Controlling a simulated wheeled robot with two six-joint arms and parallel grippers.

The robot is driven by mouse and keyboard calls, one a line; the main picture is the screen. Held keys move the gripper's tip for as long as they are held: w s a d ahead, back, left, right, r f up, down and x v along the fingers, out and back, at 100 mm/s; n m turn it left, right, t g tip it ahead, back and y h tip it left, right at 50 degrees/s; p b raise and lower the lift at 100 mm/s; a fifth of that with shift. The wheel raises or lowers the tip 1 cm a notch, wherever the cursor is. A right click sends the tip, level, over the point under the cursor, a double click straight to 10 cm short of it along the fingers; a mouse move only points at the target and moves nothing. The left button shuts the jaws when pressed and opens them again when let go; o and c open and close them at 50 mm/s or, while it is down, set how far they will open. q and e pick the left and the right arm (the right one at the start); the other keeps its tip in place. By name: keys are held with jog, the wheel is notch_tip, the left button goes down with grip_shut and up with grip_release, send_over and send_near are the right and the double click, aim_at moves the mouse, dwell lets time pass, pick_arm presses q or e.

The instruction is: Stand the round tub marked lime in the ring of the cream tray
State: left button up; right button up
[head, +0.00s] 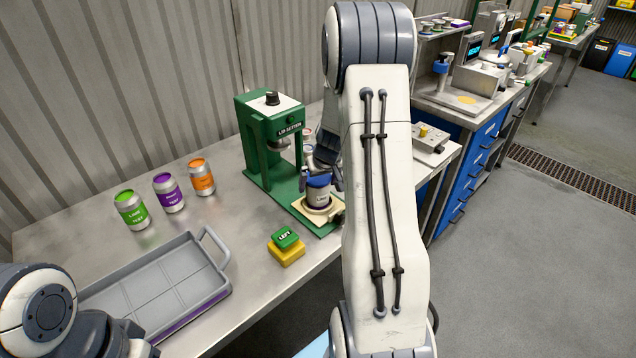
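A round tub (318,188) with a blue upper part and a pale label stands upright at the cream tray (333,213), at its dark ring; its label is too small to read. The cream tray lies on the green base of the machine. My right gripper (320,179) reaches in from behind my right arm, with a finger close on each side of the tub. Whether the fingers press on it cannot be told. My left gripper is out of view; only part of the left arm shows at bottom left.
The green lid machine (257,150) rises just behind the tub. Green (131,210), purple (168,193) and orange (201,177) cans stand on the steel bench. A grey tray (150,285) and a yellow block with a green top (287,246) are nearer. My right arm hides the bench's right part.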

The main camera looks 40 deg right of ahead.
jog(key=shift+s+r+p, duration=0.1)
jog(key=shift+r+p, duration=0.2)
jog(key=shift+r, duration=0.25)
jog(key=v, duration=1.1)
jog(key=s+a+r+n+g+y, duration=0.1)
jog(key=s+a+n, duration=0.1)
jog(key=a, duration=1)
jog(key=s+a+n+g+y, duration=0.1)
jog(key=s+a+n+y, duration=0.15)
jog(key=a, duration=0.95)
jog(key=s+a+n+g, duration=0.1)
jog(key=s+a+n, duration=0.2)
jog(key=s+a, duration=0.3)
jog(key=s+a+n+g+h, duration=0.1)
jog(key=s+a+n, duration=0.2)
jog(key=s, duration=1)
jog(key=a+f, duration=0.1)
jog(key=a, duration=0.2)
jog(key=shift+a+g, duration=0.3)
jog(key=shift+a, duration=0.1)
